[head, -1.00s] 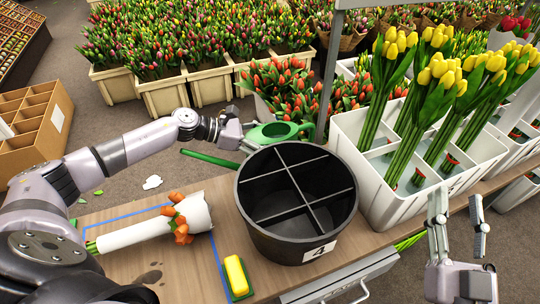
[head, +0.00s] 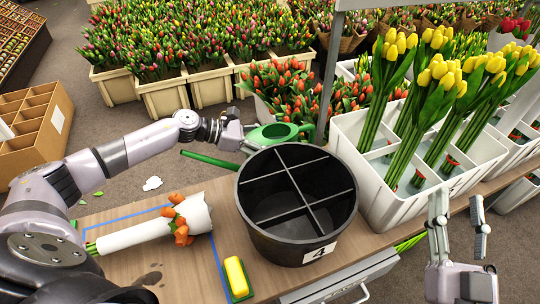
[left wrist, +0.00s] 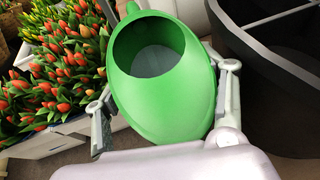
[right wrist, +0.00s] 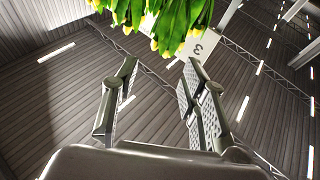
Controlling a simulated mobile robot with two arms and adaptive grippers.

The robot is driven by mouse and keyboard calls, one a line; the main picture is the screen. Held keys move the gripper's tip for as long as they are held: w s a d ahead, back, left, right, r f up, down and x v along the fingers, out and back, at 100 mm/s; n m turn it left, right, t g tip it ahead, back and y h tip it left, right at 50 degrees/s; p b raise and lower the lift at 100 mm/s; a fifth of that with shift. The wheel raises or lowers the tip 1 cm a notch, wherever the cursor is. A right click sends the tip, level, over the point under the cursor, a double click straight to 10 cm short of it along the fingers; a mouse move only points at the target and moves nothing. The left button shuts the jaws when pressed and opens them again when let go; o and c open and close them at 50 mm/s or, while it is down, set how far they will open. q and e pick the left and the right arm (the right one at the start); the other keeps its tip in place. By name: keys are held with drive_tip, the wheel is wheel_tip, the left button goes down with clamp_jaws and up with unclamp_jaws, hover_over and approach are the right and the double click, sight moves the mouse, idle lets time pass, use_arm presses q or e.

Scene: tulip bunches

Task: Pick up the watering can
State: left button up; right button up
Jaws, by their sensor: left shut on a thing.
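The green watering can (head: 276,132) is at the far side of the black bucket in the head view, its long spout pointing left. In the left wrist view the can (left wrist: 160,105) fills the middle, with its round opening facing the camera. My left gripper (head: 245,135) is shut on the can, one finger on each side of its body. In the left wrist view the left gripper (left wrist: 165,105) spans the can. The can's underside is hidden. My right gripper (head: 458,208) is open and empty in front of the white crate; it also shows in the right wrist view (right wrist: 158,75).
The black divided bucket (head: 262,222) marked 4 stands on the wooden table (head: 130,260). A wrapped orange bunch (head: 150,230) and a yellow sponge (head: 236,276) lie left of it. A white crate (head: 370,195) of yellow tulips stands to its right.

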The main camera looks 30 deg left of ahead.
use_arm(q)
drive_tip(key=c, duration=0.5)
drive_tip(key=shift+w+r, duration=0.1)
drive_tip(key=shift+r, duration=0.1)
drive_tip(key=shift+r, duration=0.1)
